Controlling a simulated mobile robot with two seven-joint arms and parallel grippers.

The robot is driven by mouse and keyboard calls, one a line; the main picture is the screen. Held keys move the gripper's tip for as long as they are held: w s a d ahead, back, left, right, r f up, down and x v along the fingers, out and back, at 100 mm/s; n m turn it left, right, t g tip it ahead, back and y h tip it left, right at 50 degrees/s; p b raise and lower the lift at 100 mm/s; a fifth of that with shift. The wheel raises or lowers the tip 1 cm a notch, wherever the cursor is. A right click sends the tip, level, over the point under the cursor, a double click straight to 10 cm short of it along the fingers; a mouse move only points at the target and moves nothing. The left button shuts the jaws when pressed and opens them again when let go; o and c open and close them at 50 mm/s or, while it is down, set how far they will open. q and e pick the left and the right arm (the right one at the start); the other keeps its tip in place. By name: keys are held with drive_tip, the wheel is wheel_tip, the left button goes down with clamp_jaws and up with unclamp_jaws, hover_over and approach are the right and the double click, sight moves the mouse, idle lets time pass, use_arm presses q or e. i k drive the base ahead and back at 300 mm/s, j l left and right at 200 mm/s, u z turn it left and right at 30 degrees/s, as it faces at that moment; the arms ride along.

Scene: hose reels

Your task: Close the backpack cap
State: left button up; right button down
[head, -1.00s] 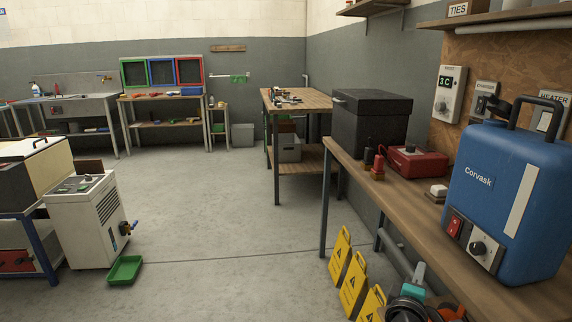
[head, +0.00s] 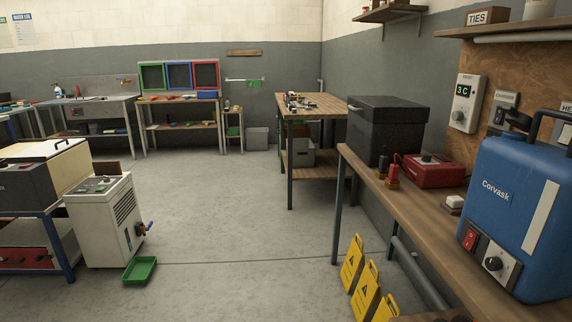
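The blue backpack unit (head: 515,215), marked Corvask, stands upright on the wooden bench at the right. Its right side is cut off by the picture edge. It has a black top handle, a pale strip, a red switch and a black knob on its front. A black round part (head: 517,119), which looks like its cap, shows at the top left of the unit beside the handle. It seems raised, but I cannot tell its exact position. Neither of my grippers is clearly in view.
The wooden bench (head: 412,212) also holds a black box (head: 385,130), a red device (head: 435,172) and small bottles. Yellow folding signs (head: 366,290) stand below its front edge. A white machine (head: 104,220) and a green tray (head: 140,270) stand left. The middle floor is clear.

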sight(522, 122)
drive_tip(key=z, duration=1.25)
